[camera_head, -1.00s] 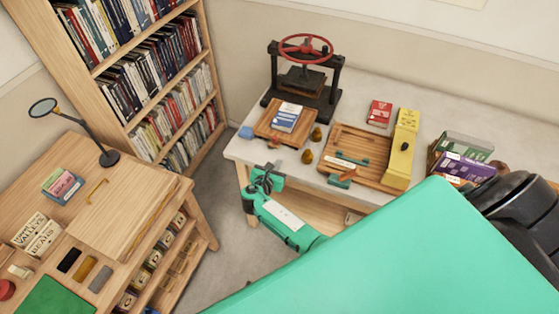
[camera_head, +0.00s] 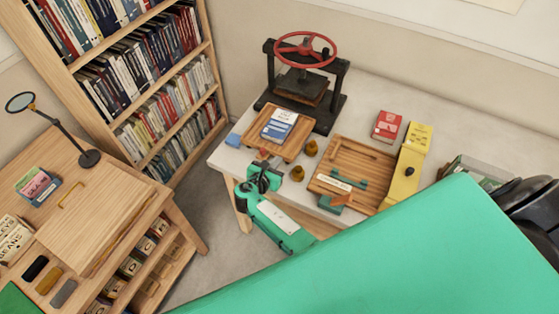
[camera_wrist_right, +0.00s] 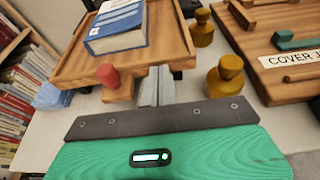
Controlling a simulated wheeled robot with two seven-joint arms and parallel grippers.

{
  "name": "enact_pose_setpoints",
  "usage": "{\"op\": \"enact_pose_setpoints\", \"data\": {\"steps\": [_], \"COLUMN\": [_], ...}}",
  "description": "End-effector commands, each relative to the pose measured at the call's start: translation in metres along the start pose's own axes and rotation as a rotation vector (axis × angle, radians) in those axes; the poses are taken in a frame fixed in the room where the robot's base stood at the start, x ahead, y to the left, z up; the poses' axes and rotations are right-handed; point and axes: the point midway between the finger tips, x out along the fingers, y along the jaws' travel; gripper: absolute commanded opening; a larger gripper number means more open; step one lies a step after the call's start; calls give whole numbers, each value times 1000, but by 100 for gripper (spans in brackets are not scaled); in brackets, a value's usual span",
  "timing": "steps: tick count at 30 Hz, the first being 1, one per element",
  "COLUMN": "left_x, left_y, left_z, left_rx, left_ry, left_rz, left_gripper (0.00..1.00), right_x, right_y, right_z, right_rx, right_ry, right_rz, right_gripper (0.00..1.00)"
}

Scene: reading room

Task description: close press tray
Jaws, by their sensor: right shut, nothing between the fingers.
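The press tray (camera_head: 296,141) is a wooden tray pulled out in front of the black book press (camera_head: 303,98) with a red wheel. A blue and white book (camera_head: 279,122) lies on it. In the right wrist view the tray (camera_wrist_right: 78,75) shows its front edge and a red knob (camera_wrist_right: 107,75). My right gripper (camera_head: 263,162) is at the tray's front. In the wrist view its shut, empty fingers (camera_wrist_right: 157,78) point at the front edge, right of the knob. I cannot tell whether they touch it. My left gripper is not in view.
Brass weights (camera_head: 311,148) stand right of the tray. A wooden board (camera_head: 369,165), a yellow block (camera_head: 407,172) and a red box (camera_head: 386,125) are further right. A blue block (camera_head: 233,140) sits at the table's left corner. A desk (camera_head: 150,200) stands left.

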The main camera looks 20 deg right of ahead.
Motion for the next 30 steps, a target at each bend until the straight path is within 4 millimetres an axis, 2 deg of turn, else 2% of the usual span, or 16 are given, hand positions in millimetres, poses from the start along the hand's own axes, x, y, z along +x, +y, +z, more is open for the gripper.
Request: {"op": "enact_pose_setpoints", "data": {"steps": [12, 14, 22, 25, 30], "left_x": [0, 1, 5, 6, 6], "left_y": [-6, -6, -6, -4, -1], "left_z": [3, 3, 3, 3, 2], "left_rx": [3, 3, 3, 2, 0], "left_ry": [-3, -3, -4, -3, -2], "left_rz": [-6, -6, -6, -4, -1], "left_gripper": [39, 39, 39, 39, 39], "right_x": [2, 9, 65, 76, 79], "right_y": [0, 0, 0, 0, 0], "right_z": [1, 3, 21, 24, 25], "right_rx": [0, -1, -1, -1, 0], "right_ry": [-1, -3, -5, -2, -1], "right_rz": [0, -1, -2, -1, 0], "right_gripper": [0, 0, 0, 0, 0]}}
